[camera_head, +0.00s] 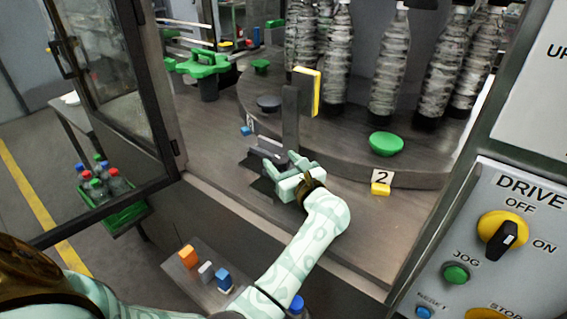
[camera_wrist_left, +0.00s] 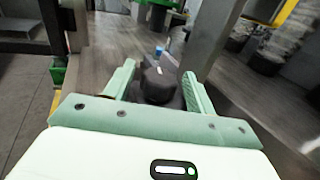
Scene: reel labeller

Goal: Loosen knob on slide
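A black round knob (camera_wrist_left: 158,84) with a white mark on top shows in the wrist view, on the slide at the foot of an upright grey post (camera_head: 290,118). The post carries a yellow-edged plate (camera_head: 308,90). My left gripper (camera_head: 281,162) is over the machine deck beside the post; it also shows in the wrist view (camera_wrist_left: 158,78). Its pale green fingers are apart, one on each side of the knob, with no clear contact. My right gripper is in neither view.
A round table with wrapped bottles (camera_head: 389,68) and a green dome (camera_head: 386,144) lies right of the post. An open glazed door (camera_head: 110,90) stands left; the DRIVE panel (camera_head: 500,260) is right.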

